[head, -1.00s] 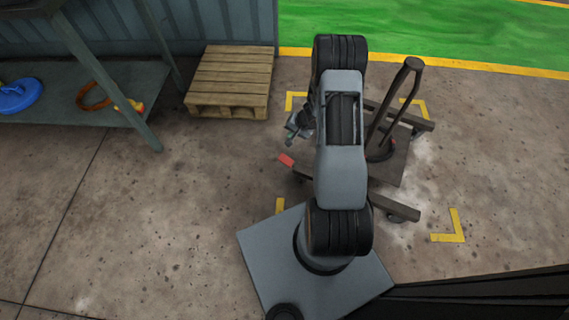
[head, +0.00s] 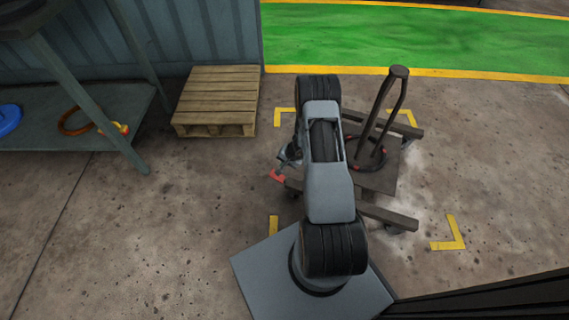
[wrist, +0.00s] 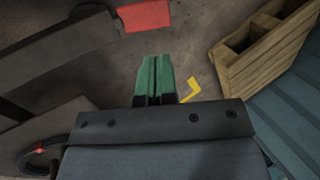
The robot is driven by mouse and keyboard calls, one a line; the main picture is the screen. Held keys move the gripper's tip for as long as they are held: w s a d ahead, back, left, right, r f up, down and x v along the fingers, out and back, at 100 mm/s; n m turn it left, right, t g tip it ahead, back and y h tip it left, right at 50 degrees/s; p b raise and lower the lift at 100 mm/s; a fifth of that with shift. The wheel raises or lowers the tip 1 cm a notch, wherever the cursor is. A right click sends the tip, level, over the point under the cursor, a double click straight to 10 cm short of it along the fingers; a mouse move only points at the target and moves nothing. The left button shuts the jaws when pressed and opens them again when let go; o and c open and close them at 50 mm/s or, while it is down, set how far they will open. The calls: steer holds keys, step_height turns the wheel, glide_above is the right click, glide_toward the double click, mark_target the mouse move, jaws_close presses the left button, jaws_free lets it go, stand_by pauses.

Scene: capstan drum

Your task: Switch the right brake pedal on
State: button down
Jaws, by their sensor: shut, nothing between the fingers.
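A red pedal (head: 277,176) sticks out at the left side of a dark wheeled frame (head: 380,180) on the floor. It also shows as a red plate at the top of the wrist view (wrist: 145,16), on the end of a dark bar. I see only this one pedal; my arm hides part of the frame. My gripper (head: 286,163) is just above and beside the pedal in the head view. In the wrist view its green fingers (wrist: 155,58) are together and empty, with the pedal beyond their tips. I cannot tell whether they touch it.
A tall dark handle (head: 385,115) rises from the frame, right of my arm. A wooden pallet (head: 217,97) lies to the left, with open floor between. A bench (head: 70,115) stands farther left. Yellow corner marks (head: 450,236) surround the frame.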

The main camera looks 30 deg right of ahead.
steer(key=b+x, duration=0.3)
steer(key=x, duration=0.7)
steer(key=shift+f, duration=0.2)
